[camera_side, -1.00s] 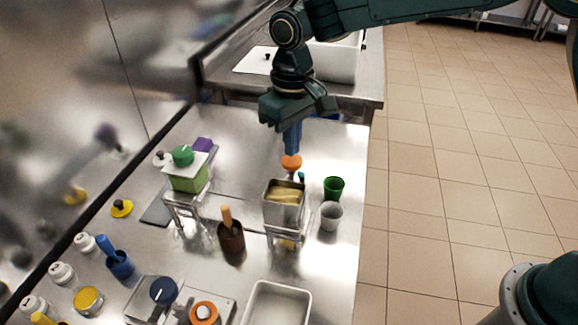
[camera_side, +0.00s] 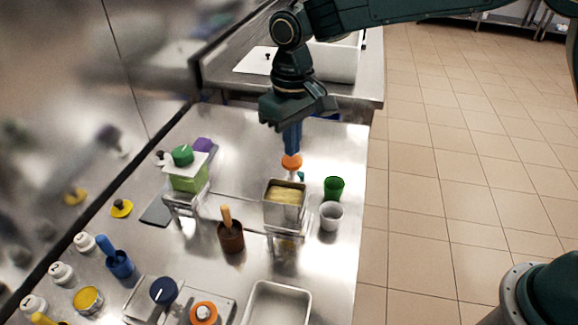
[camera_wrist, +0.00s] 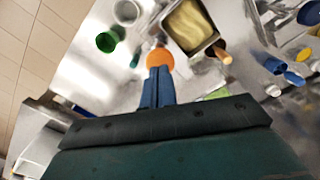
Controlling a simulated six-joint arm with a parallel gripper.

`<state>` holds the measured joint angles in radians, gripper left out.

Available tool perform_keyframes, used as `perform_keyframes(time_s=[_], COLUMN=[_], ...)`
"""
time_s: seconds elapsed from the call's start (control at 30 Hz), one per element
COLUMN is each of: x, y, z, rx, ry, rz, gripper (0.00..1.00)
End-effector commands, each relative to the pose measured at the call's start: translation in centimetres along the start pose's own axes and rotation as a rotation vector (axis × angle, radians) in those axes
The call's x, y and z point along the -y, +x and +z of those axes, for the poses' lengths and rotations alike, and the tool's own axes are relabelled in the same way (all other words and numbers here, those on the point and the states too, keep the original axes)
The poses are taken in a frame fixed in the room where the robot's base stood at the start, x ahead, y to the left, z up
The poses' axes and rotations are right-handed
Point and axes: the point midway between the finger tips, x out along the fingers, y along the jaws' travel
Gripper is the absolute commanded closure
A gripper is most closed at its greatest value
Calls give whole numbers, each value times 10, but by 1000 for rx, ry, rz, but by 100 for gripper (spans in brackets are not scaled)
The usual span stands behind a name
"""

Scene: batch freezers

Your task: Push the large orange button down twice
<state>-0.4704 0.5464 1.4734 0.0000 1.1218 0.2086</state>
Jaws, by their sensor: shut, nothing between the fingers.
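The large orange button (camera_side: 291,162) is a rounded orange cap beside the back of a metal hopper (camera_side: 284,210) with yellow contents. My gripper (camera_side: 292,151) points straight down over it with its blue fingers together and empty. The fingertips meet the top of the button in the side view and appear to touch it. In the wrist view the orange button (camera_wrist: 160,58) shows just beyond the closed blue fingertips (camera_wrist: 158,70). How far the button is pressed in cannot be told.
A green cup (camera_side: 334,188) and a grey cup (camera_side: 331,215) stand right of the hopper. A brown pot with a wooden handle (camera_side: 230,236) and a green-topped machine (camera_side: 187,177) stand left. A panel holds another orange ring (camera_side: 203,313).

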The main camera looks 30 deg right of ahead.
Motion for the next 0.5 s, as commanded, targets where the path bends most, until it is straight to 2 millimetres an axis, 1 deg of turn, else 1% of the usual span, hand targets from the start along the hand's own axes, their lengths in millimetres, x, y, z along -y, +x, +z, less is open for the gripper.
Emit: perform_keyframes(time_s=[0.23, 0.5], x=[0, 0], y=[2, 9], z=[0, 0], rx=[1, 1], ry=[0, 0], rz=[0, 0], gripper=[100, 100])
